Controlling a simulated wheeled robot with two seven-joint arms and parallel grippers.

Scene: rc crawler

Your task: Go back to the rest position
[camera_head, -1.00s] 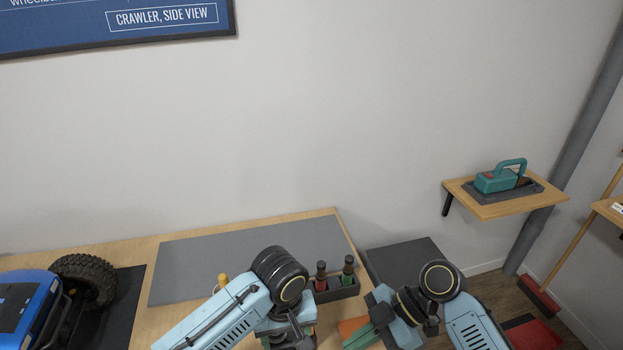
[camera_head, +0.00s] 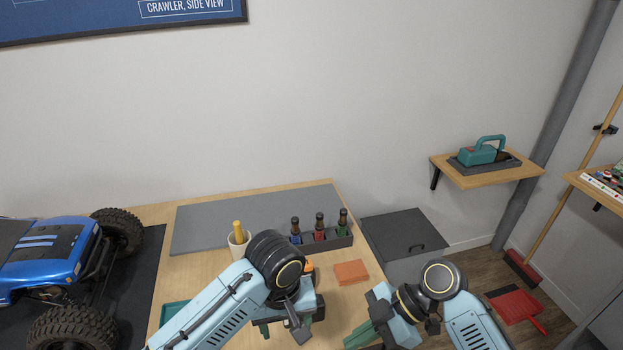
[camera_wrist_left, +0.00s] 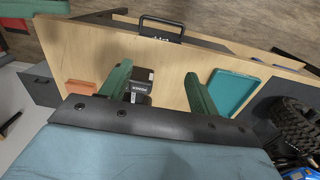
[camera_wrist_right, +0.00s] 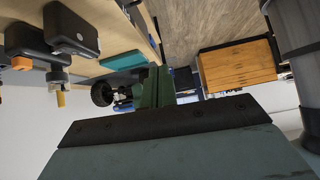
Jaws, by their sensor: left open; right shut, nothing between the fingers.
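My left gripper (camera_head: 285,328) hangs over the wooden table, beyond the dark wrist joint. In the left wrist view its two green fingers (camera_wrist_left: 160,88) are apart, with a small black item (camera_wrist_left: 140,85) seen between them; I cannot tell its distance, but the jaws look empty. My right gripper (camera_head: 358,335) is at the table's right side, pointing left. In the right wrist view its green fingers (camera_wrist_right: 156,88) are together with nothing visible between them. Both arms are bent in front of me, apart from each other.
A blue crawler (camera_head: 45,255) stands on a black mat at the left. On the table (camera_head: 205,275) are a cup with a yellow handle (camera_head: 239,236), a dark rack of bottles (camera_head: 340,241), an orange block (camera_head: 351,272) and a teal tray (camera_head: 172,312). A shelf (camera_head: 490,176) holds a teal tool.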

